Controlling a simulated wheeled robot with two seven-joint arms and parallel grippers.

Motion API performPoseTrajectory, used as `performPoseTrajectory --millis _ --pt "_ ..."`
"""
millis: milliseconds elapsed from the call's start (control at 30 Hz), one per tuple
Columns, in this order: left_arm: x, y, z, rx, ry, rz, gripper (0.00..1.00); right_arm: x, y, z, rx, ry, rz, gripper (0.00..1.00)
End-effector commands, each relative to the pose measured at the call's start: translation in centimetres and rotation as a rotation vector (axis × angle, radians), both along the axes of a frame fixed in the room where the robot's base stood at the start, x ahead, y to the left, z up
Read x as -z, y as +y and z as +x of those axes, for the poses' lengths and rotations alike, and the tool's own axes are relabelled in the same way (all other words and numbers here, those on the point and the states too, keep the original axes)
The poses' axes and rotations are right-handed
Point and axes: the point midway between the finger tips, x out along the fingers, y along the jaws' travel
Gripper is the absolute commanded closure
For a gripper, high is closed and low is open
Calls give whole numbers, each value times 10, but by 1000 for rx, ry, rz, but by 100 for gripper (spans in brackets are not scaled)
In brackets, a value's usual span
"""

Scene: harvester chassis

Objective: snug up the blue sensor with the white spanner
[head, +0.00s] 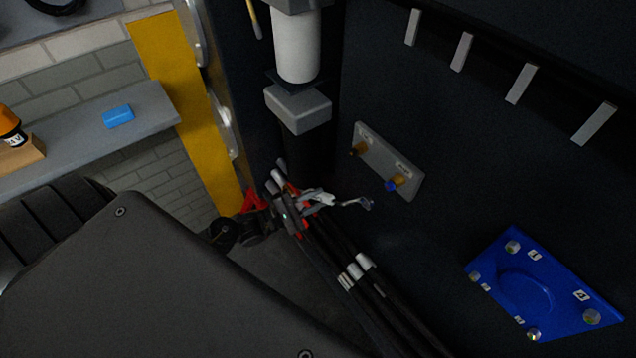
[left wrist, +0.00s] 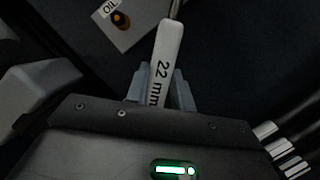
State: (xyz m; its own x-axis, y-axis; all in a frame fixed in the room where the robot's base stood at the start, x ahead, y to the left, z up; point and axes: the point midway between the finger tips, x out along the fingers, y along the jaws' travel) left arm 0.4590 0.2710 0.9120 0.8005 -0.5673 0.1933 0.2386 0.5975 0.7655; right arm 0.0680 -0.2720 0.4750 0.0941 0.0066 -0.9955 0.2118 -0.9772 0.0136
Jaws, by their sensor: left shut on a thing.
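The blue sensor (head: 391,185) sits in a brass fitting at the lower right of a grey plate (head: 385,165) on the dark chassis wall. My left gripper (head: 318,200) is shut on the white spanner (head: 360,204), whose visible end points right, a little below and left of the blue sensor and apart from it. The blue sensor does not show there. My right gripper is not in view.
A dark-tipped sensor (head: 356,150) sits on the same plate, under an "OIL" label (left wrist: 108,7) in the left wrist view. Black hoses (head: 350,285) with pale bands run below the gripper. A blue bolted plate (head: 530,285) is at right. A grey shelf (head: 90,135) is at left.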

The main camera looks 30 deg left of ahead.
Motion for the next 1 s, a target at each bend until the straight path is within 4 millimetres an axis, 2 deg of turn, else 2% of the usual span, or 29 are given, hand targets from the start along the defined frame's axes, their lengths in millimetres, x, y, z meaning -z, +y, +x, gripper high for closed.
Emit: performPoseTrajectory --millis 133,200,267,433,633,1000 --pt "-2 1 0 2 -2 -2 100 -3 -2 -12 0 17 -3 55" --pt "-2 3 0 5 3 -4 100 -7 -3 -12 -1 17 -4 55" --pt "0 0 5 6 0 -5 100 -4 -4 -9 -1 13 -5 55" --pt "0 -7 23 6 -1 -4 100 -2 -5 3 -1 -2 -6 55" --pt "0 -16 45 6 -1 -4 100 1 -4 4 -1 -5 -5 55" --pt "-1 -16 44 7 2 -4 100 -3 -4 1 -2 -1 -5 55"
